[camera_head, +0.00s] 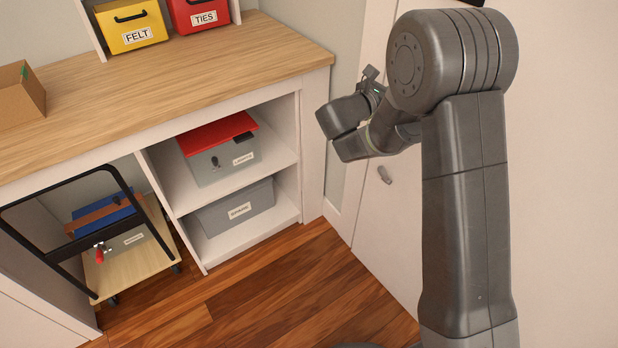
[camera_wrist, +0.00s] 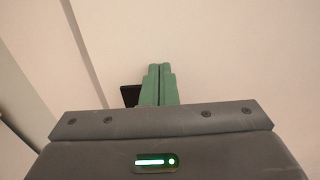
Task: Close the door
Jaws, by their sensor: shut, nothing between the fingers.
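A plain white door panel (camera_head: 387,235) stands on the right in the head view, largely hidden behind my arm. A small grey knob or handle (camera_head: 385,175) sits on its face, just below my wrist. I cannot tell whether this panel is open or shut. My gripper (camera_wrist: 159,68) shows in the wrist view with its green fingers together and empty, pointing at a pale, plain surface. A gap between fingertips and surface cannot be judged. In the head view my wrist is raised in front of the panel, beside the counter's right end.
A wood-topped counter (camera_head: 200,65) with open shelves fills the left, holding a red-lidded box (camera_head: 218,135) and a grey box (camera_head: 237,207). A black-handled cart (camera_head: 135,265) stands in the left bay. Wooden floor (camera_head: 270,290) is clear in front.

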